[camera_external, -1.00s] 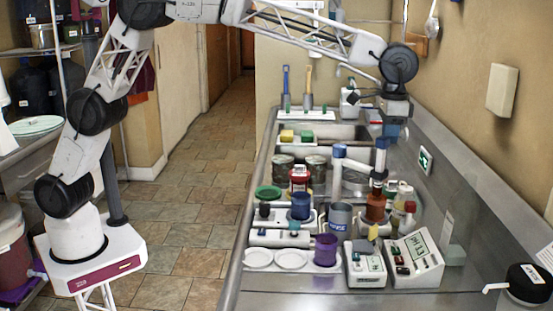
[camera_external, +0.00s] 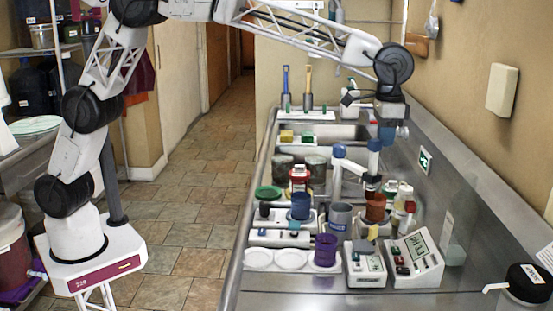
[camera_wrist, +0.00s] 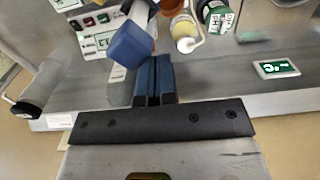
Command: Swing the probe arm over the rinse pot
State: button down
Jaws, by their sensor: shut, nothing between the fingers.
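The probe arm (camera_external: 352,166) is a white bar with a blue cap at its left end and an upright blue-topped probe (camera_external: 374,160) at its right end. The probe stands over or in an orange-brown jar (camera_external: 376,206); I cannot tell which. The grey rinse pot (camera_external: 340,217), labelled RINSE, is left of that jar. My gripper (camera_external: 387,134) is shut and empty, just right of the probe's blue top. In the wrist view, my dark fingers (camera_wrist: 154,82) are close beside the blue block-like top (camera_wrist: 131,44); contact is unclear.
White-capped bottles (camera_external: 403,197) stand right of the jar. A meter with a display (camera_external: 415,256) and a purple cup (camera_external: 325,250) are in front. A red-lidded jar (camera_external: 299,178) is at left. The steel counter's right side is fairly clear.

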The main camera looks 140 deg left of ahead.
aim_at(374, 142)
jog(key=shift+d, duration=0.6)
jog(key=shift+s+d, duration=0.2)
jog(key=shift+d, duration=1.45)
jog(key=d, duration=0.1)
jog(key=s+d, duration=0.1)
jog(key=shift+d, duration=0.3)
jog(key=shift+w+a, duration=0.1)
jog(key=shift+a, duration=0.1)
jog(key=shift+w+a, duration=0.25)
jog(key=shift+a, duration=0.2)
